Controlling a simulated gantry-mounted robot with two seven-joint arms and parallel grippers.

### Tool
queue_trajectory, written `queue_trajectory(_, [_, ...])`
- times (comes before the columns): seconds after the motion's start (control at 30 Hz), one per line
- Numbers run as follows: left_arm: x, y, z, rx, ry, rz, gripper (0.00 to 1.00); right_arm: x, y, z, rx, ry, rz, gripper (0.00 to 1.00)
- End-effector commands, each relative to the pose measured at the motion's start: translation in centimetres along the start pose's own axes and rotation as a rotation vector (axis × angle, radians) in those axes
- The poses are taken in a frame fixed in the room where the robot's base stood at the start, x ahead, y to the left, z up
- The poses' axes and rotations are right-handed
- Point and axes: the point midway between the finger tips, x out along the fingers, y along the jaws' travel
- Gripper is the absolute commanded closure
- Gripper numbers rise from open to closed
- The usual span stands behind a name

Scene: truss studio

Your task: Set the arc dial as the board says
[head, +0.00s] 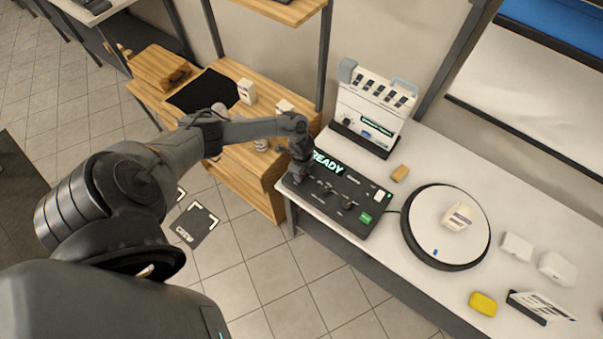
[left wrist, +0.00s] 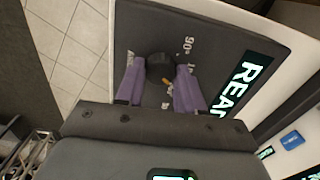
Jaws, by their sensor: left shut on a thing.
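A black control panel (head: 345,228) lies on the white table, with a lit screen (head: 327,163) reading "READY". In the left wrist view, the dark round knob of the arc dial (left wrist: 160,65) stands between the purple fingers of my left gripper (left wrist: 158,88), which is shut on it. An orange mark shows at the knob's edge. A "90°" label is printed beside it, and other labels are partly hidden. In the head view, my left gripper (head: 301,172) is over the panel's left end and hides the dial. My right gripper is not in view.
Two dark controls (head: 347,202) and a green button (head: 365,218) are on the panel. A white switch unit (head: 376,100) stands behind. A round turntable (head: 418,240) with a small white box, a yellow block (head: 483,303) and a tilted placard (head: 540,307) are to the right.

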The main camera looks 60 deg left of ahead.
Motion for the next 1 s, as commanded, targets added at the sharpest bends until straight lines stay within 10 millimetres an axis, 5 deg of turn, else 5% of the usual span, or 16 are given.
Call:
queue_trajectory(0.4, [0.07, -0.02, 0.02, 0.205, -0.001, -0.001, 0.93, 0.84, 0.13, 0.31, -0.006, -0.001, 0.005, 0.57])
queue_trajectory(0.97, [0.03, -0.01, 0.05, 0.236, -0.001, 0.0, 0.93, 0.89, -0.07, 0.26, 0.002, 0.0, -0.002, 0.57])
queue_trajectory(1.0, [0.03, -0.01, 0.05, 0.236, -0.001, 0.0, 0.6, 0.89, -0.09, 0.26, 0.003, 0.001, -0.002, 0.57])
